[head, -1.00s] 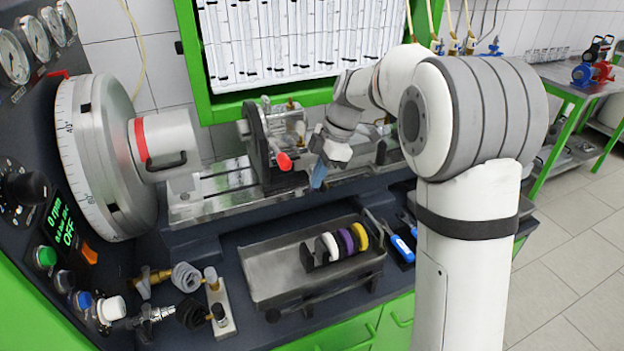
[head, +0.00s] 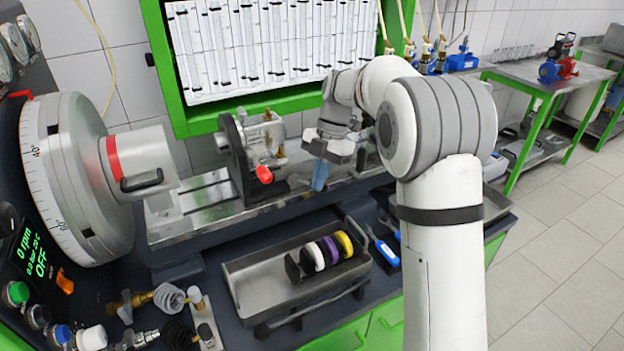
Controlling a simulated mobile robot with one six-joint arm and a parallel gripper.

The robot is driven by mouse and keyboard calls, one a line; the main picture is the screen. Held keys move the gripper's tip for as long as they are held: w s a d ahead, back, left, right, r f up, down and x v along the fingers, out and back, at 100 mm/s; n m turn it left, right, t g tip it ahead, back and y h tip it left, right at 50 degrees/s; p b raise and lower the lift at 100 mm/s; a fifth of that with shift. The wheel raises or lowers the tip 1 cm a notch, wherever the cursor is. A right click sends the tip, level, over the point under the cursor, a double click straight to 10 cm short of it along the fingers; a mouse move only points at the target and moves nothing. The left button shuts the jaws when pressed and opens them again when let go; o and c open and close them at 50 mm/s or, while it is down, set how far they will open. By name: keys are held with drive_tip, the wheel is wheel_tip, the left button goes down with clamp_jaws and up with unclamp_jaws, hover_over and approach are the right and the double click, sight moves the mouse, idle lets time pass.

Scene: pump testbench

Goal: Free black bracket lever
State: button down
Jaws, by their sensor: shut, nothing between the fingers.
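The black bracket (head: 236,158) stands upright on the bench rail and carries a metal pump body (head: 262,135). A lever with a red knob (head: 264,174) sticks out from the bracket's front low side. My gripper (head: 319,186) points down with its blue fingertips shut and empty. It hangs to the right of the red knob, clear of it in the picture. I cannot tell how far the lever is turned.
A large graduated drum (head: 75,180) with a red-banded shaft is at left. A grey tray (head: 240,285) in front holds a rack of coloured rings (head: 325,252). Blue-handled pliers (head: 384,250) lie right of it. Hose fittings (head: 168,298) are at lower left.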

drive_tip(key=shift+w, duration=0.1)
idle(0.6)
drive_tip(key=shift+w+d+r, duration=0.1)
drive_tip(key=shift+r, duration=0.05)
drive_tip(key=v, duration=0.7)
drive_tip(key=shift+r, duration=0.2)
